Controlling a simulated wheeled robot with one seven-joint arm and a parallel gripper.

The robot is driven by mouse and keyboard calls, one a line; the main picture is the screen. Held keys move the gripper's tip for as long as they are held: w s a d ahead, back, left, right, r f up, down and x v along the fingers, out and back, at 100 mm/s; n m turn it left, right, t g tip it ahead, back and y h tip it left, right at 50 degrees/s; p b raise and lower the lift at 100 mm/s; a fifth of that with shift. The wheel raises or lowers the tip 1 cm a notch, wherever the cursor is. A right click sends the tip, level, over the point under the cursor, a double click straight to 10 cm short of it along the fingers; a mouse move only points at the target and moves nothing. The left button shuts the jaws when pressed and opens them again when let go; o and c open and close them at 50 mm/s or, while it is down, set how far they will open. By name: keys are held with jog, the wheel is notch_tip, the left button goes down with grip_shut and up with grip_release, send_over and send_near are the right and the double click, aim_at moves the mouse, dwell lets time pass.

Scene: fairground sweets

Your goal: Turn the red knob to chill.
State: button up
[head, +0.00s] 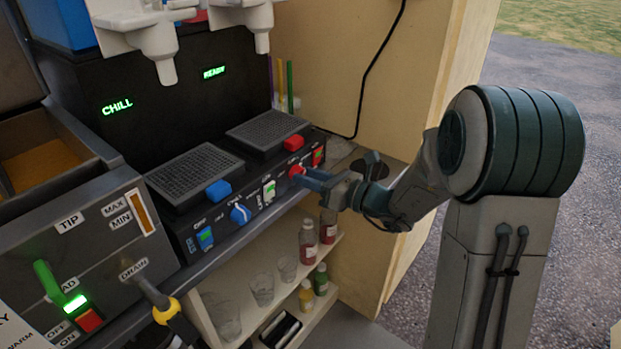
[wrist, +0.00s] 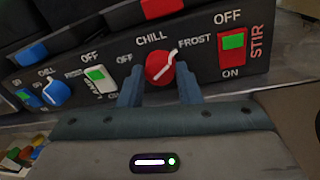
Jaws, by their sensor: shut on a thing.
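The red knob (wrist: 158,70) is on the machine's black front panel, with OFF, CHILL and FROST marked around it. Its white pointer line slants up and right, past CHILL, with its tip near the left edge of FROST. In the head view the knob (head: 296,170) shows only partly at my fingertips. My gripper (wrist: 160,88) is shut on the knob, one finger on each side; it also shows in the head view (head: 304,176). The right display (head: 214,72) reads READY, and the left display (head: 117,107) reads CHILL.
Left are a green-lit lamp switch (wrist: 97,75) and a blue knob (wrist: 56,93). A red block (head: 293,142) sits just above. Bottles and glasses stand on a shelf (head: 290,315) below.

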jog(key=shift+s+a+n+h+b, duration=0.1)
jog(key=shift+n+h+b, duration=0.25)
jog(key=shift+n+b, duration=2.65)
jog(key=shift+n+h+b, duration=0.35)
jog(key=shift+n+b, duration=1.95)
jog(key=shift+b, duration=1.4)
jog(key=shift+r, duration=0.1)
jog(key=o, duration=1)
jog(key=shift+c, duration=0.2)
